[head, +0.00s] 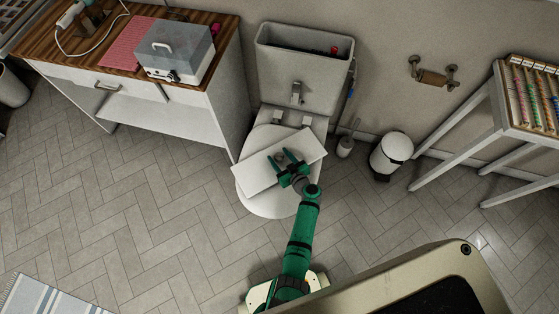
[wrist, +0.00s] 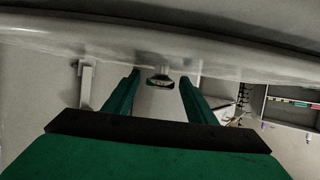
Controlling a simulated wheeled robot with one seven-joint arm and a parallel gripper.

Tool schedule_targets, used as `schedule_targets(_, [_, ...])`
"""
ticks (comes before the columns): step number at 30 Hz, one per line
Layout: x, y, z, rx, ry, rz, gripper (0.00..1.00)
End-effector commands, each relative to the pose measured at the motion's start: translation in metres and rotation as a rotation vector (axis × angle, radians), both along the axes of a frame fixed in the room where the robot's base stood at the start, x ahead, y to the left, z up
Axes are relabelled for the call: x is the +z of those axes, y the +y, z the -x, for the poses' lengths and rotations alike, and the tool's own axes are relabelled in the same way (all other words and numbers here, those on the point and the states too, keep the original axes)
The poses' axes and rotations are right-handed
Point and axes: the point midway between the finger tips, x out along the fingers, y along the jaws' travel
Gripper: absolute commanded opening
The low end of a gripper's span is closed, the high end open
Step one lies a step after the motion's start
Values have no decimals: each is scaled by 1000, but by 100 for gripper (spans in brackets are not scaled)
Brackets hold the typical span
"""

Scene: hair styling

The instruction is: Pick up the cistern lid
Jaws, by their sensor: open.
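The cistern lid (head: 258,178) is a pale rectangular slab lying slantwise across the closed toilet seat. A small grey knob (head: 280,157) stands on it. My gripper (head: 279,158) is over the lid, fingers open, one on each side of the knob. In the wrist view the knob (wrist: 160,82) shows between my two open fingertips, and the pale lid (wrist: 150,45) spans the top. I cannot tell whether the fingers touch the lid. The cistern (head: 300,75) behind is open on top, with a small red part inside.
A toilet brush (head: 345,147) and a white pedal bin (head: 391,153) stand right of the toilet. A white cabinet (head: 190,125) stands close on the left. A shelf stand (head: 455,115) is at right. The tiled floor at lower left is mostly free.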

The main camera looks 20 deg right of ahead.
Motion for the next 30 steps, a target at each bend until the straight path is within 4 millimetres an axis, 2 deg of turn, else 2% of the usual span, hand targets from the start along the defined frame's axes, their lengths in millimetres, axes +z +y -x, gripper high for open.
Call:
schedule_targets(5, [0, 0, 0, 0, 0, 0, 51])
schedule_targets(12, [0, 0, 0, 0, 0, 0, 0])
schedule_targets(23, [6, 0, -1, 2, -4, 1, 0])
schedule_targets(30, [36, 1, 2, 2, -5, 3, 0])
